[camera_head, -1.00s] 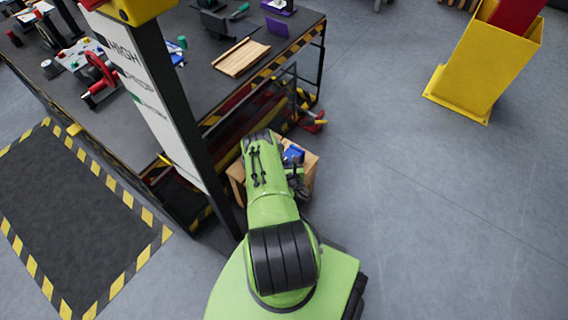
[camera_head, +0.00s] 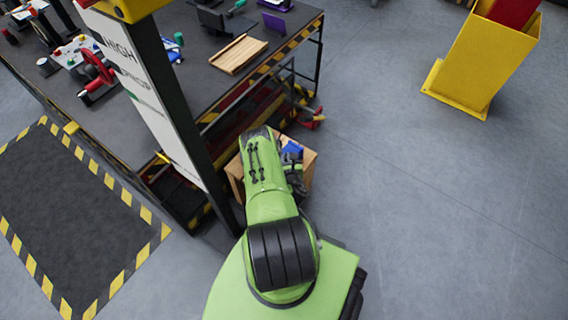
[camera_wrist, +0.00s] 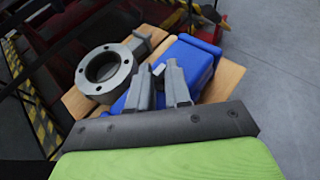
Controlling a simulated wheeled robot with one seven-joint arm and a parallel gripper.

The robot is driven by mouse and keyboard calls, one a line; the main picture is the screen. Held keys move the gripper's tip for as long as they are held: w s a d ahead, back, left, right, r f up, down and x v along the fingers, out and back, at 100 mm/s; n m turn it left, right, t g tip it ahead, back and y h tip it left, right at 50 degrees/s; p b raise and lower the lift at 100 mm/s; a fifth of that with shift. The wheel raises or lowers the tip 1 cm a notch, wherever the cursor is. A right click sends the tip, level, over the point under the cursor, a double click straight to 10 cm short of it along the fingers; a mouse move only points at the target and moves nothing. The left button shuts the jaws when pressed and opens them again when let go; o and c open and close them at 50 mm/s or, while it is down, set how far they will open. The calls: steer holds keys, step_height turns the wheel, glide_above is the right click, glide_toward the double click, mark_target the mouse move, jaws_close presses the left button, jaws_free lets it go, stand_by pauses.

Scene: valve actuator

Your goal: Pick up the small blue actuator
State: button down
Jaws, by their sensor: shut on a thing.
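The blue actuator (camera_wrist: 196,62) lies on top of a wooden box in the wrist view, with blue parts showing behind and to the left of the fingers. In the head view it shows as a small blue patch (camera_head: 292,149) beside my arm. My gripper (camera_wrist: 160,80) is over it, its two grey fingers close together on a small light grey part between them, which appears to belong to the actuator. The fingers hide part of the blue body. I cannot tell whether it is clear of the box.
A grey flanged ring (camera_wrist: 103,70) lies just left of the fingers on the wooden box (camera_wrist: 226,78). The workbench (camera_head: 222,92) and a sign post (camera_head: 176,95) stand close on the left. Open floor lies to the right, with a yellow bin (camera_head: 482,65) farther off.

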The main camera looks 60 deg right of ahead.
stand_by(0.6)
steer(key=shift+w+d+r, duration=0.1)
step_height(320, 180, up, 28)
steer(key=p, duration=1.1)
